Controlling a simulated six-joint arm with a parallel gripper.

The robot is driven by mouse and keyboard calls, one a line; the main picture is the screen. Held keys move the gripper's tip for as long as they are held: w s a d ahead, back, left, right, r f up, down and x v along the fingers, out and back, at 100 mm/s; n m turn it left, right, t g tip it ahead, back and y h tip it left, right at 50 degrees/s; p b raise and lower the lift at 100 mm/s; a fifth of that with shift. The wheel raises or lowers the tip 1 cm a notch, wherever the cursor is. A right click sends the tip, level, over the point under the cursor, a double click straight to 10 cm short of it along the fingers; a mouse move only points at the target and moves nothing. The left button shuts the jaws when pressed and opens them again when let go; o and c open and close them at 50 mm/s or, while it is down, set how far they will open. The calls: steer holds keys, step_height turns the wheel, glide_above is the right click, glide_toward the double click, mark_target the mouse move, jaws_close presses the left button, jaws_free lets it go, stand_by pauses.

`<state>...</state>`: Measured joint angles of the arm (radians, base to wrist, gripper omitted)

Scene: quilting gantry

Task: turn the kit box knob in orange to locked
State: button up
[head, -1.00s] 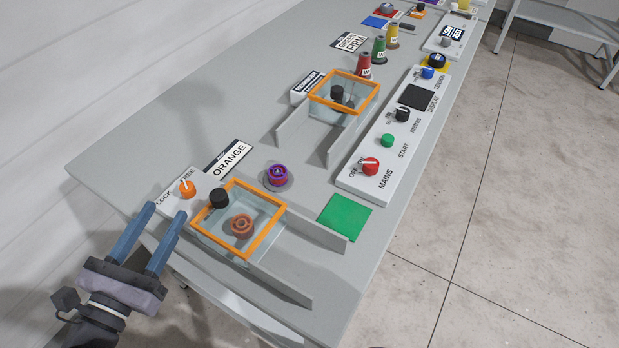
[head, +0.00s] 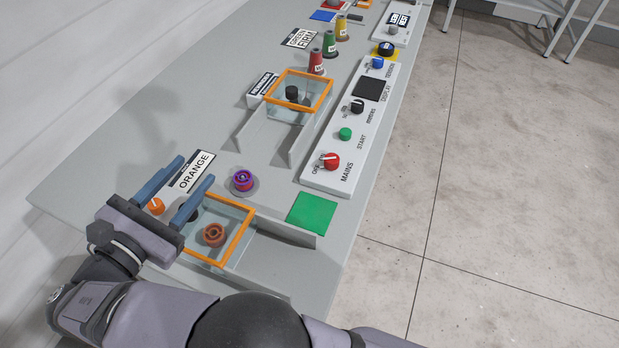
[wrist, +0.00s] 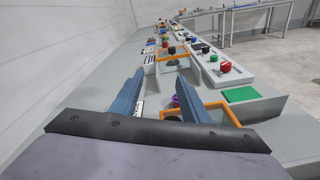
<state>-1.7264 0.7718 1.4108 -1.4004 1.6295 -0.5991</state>
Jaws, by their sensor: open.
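The orange knob (head: 155,206) of the kit box sits on its panel beside the ORANGE label (head: 194,171). Its panel and its LOCK and FREE marks are mostly hidden by my gripper, so I cannot tell its setting now. The orange-framed clear kit box (head: 241,243) is right of it, with a brown-orange spool (head: 214,235) inside. My gripper (head: 194,174) is open and empty, its blue fingers spread above the knob panel and pointing toward the label. The wrist view shows both fingers (wrist: 160,95) apart with nothing between them; the knob is not visible there.
A purple spool (head: 242,180) stands on a grey disc close to the right finger. Beyond are a green pad (head: 312,213), a second orange-framed box (head: 298,95) and a control panel with a red MAINS knob (head: 331,161). Low grey walls flank the boxes.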

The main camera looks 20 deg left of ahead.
steer(key=w+d+f+m+g+h, duration=0.1)
steer(key=w+d+m+g+h, duration=0.1)
steer(key=w+d, duration=0.2)
steer(key=w+d+f+m+g+h, duration=0.2)
steer(key=w+d, duration=0.2)
steer(key=d, duration=0.4)
steer(key=w+d+f+m+g+h, duration=0.1)
steer(key=w+d+f+m+h, duration=0.1)
steer(key=w+d, duration=0.2)
steer(key=shift+w+d+f+m+g+p, duration=0.1)
steer(key=shift+d+m+g+p, duration=0.1)
steer(key=shift+d, duration=0.55)
steer(key=shift+w+d+f+m+g+p, duration=0.1)
steer(key=shift+d+m+g+p, duration=0.1)
steer(key=shift+d, duration=0.5)
steer(key=shift+w+d+f+m+g, duration=0.1)
steer(key=shift+d+f+m+g, duration=0.1)
steer(key=shift+d, duration=0.3)
steer(key=shift+w+d+f+m+g, duration=0.1)
steer(key=shift+d+m, duration=0.1)
steer(key=shift+d, duration=0.25)
